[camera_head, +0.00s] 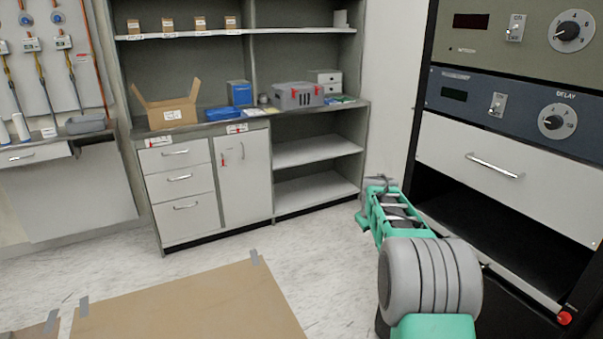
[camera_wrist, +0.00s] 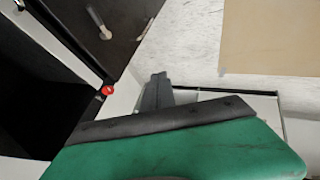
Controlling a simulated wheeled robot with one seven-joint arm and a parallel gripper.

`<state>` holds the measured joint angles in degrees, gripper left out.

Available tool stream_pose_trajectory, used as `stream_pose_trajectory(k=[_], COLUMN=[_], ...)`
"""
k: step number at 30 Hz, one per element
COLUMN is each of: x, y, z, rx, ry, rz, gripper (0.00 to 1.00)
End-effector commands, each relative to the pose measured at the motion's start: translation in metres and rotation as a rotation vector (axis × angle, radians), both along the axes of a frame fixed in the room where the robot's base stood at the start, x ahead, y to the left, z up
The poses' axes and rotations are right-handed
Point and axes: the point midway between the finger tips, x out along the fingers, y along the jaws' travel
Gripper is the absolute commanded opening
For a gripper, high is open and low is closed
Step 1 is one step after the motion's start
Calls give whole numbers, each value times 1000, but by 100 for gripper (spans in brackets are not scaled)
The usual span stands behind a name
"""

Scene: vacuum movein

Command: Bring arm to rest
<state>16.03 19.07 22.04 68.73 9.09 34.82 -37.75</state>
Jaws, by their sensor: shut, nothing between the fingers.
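My arm reaches forward from the lower right of the head view, beside the instrument rack (camera_head: 510,150). Its green and grey links show, with a dark grey end part low in front of the shelves. I cannot make out the fingers there. In the wrist view my gripper (camera_wrist: 157,90) shows as grey fingers close together, pointing away past the green housing. It is shut and holds nothing. Pale floor and a white surface lie beyond it. The housing hides much of the lower picture.
The rack's red knob (camera_head: 565,318) also shows in the wrist view (camera_wrist: 107,90). A white drawer (camera_head: 510,190) is close right of my arm. A shelf cabinet (camera_head: 190,210) stands behind, bearing an open cardboard box (camera_head: 172,115). Flat cardboard (camera_head: 190,305) lies on otherwise open floor.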

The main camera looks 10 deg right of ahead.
Motion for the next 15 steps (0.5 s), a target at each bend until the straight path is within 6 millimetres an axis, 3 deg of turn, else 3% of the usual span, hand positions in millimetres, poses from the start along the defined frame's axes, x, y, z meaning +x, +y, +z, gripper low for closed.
stream_pose_trajectory(k=[1, 4, 6, 11, 15], x=[-10, -54, -96, -210, -303], y=[18, 67, 105, 178, 218], z=[33, 83, 112, 156, 161], rx=[21, 96, 158, 281, 356], ry=[-5, 15, 40, 113, 183], rz=[1, -15, -34, -85, -136], gripper=[0, 0, 0, 0, 0])
